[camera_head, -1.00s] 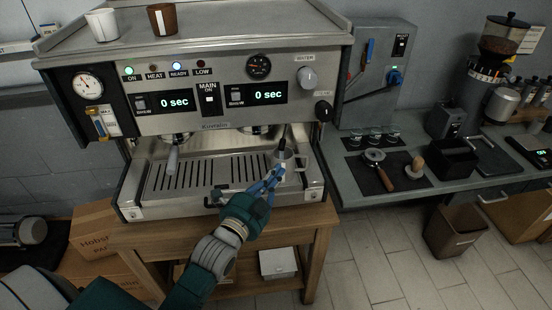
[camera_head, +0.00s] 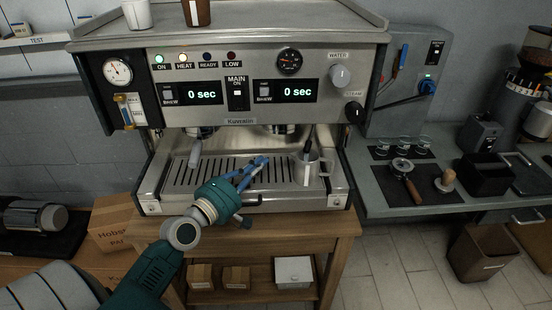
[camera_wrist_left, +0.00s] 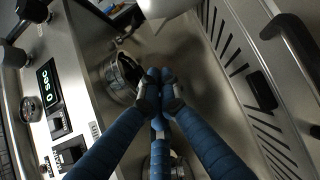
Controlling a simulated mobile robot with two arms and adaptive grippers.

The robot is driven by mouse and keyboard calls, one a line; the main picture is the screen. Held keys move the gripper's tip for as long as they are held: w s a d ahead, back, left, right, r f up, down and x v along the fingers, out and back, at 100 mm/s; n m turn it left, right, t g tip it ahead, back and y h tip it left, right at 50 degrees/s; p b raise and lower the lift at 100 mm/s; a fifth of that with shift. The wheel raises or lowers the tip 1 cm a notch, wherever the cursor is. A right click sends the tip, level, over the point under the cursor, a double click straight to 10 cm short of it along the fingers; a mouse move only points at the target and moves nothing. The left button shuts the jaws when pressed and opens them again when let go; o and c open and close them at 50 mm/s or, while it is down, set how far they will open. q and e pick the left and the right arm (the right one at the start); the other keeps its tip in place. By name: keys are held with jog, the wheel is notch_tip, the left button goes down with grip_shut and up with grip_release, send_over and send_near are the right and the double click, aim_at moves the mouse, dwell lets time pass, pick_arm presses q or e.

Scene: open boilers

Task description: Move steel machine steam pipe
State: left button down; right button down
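The steel steam pipe hangs at the right of the espresso machine (camera_head: 235,62). Its dark sleeve (camera_head: 308,148) shows over a steel pitcher (camera_head: 307,172) on the drip tray; its lower end is hidden in or behind the pitcher. My left gripper (camera_head: 262,161) is over the tray, left of the pitcher and apart from the pipe. Its blue fingertips meet in the left wrist view (camera_wrist_left: 160,82), with nothing visible between them. My right gripper is not in view.
The drip tray (camera_head: 180,178) has a black front handle (camera_head: 257,199). In the wrist view a steel cylinder (camera_wrist_left: 118,78) is close beside the fingertips. The right counter (camera_head: 370,203) holds glasses and a portafilter.

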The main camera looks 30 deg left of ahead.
aim_at(296, 162)
pick_arm(q)
jog(key=w+d+p, duration=0.3)
jog(key=w+d, duration=0.1)
jog(key=w, duration=0.6)
jog(key=shift+d+p, duration=0.3)
jog(key=shift+d, duration=0.05)
jog(key=shift+d+r+p, duration=0.15)
jog(key=shift+d+p, duration=0.35)
jog(key=shift+d, duration=0.2)
jog(key=shift+a, duration=0.1)
